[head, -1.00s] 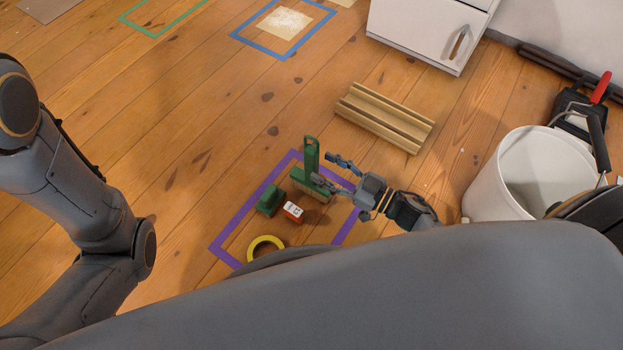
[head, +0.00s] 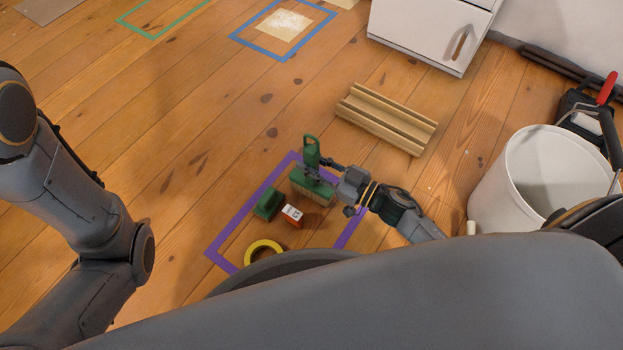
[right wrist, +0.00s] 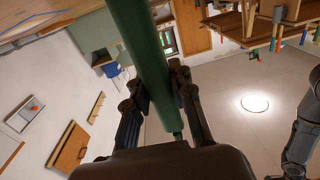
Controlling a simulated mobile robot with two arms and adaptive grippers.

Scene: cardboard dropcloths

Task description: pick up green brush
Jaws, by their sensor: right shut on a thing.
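The green brush (head: 312,186) stands upright with its bristles down inside the purple taped outline on the floor. My right gripper (head: 316,168) reaches in from the right and is shut on the brush's handle, above the brush head. In the right wrist view the green brush handle (right wrist: 140,45) runs between the two dark fingers (right wrist: 162,103). Whether the bristles touch the floor is hard to tell. My left arm shows at the left, but its gripper is out of the picture.
Beside the brush lie a small green block (head: 267,204), a red-and-white box (head: 292,214) and a yellow tape roll (head: 264,251), within the purple outline (head: 231,228). A wooden rail piece (head: 386,119) lies behind. A white bucket (head: 488,187) stands at the right.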

